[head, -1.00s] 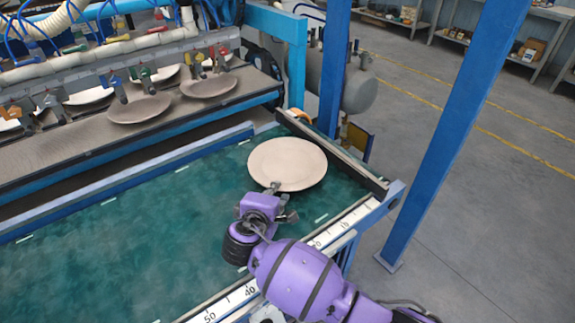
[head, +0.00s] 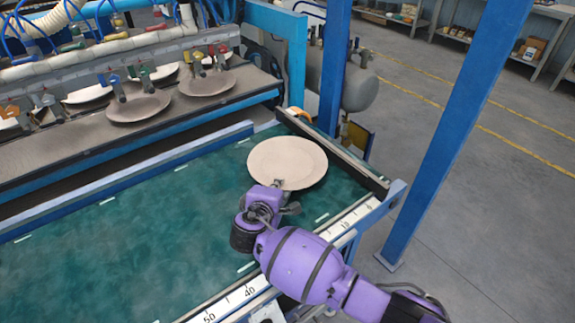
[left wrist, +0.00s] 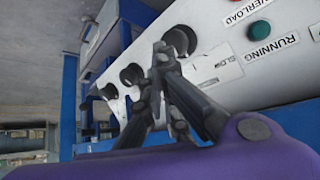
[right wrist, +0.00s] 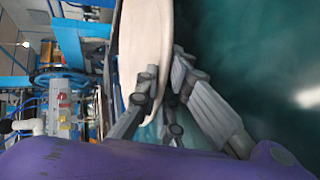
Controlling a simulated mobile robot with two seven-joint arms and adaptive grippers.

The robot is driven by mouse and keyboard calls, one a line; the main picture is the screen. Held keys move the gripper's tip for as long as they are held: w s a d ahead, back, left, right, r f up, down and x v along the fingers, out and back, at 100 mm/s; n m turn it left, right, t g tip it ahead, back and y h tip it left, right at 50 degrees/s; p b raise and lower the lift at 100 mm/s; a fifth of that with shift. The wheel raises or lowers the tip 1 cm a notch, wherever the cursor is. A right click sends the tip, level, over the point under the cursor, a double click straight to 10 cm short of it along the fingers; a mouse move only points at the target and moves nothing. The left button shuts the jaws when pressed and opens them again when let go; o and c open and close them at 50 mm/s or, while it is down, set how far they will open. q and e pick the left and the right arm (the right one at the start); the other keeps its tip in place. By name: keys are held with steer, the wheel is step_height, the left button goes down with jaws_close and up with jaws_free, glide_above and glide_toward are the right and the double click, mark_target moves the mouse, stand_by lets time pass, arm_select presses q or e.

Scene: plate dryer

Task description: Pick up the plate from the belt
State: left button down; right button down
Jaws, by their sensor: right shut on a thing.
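A round beige plate (head: 288,160) is at the far right end of the green belt (head: 140,240). My right gripper (head: 278,184) is shut on the plate's near rim. In the right wrist view the plate (right wrist: 143,45) appears edge-on, with its rim between the fingers (right wrist: 160,88). I cannot tell whether the plate is clear of the belt. My left gripper is outside the head view. In the left wrist view its fingers (left wrist: 163,68) are close together with nothing seen between them, in front of a white control panel (left wrist: 225,65).
A dryer shelf with several plates (head: 138,107) under coloured clamps runs along the back left. A blue post (head: 450,130) stands right of the belt. A ruler-marked rail (head: 240,296) edges the near side. The belt left of the plate is clear.

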steer(key=shift+w+r, duration=0.1)
steer(key=shift+r, duration=0.15)
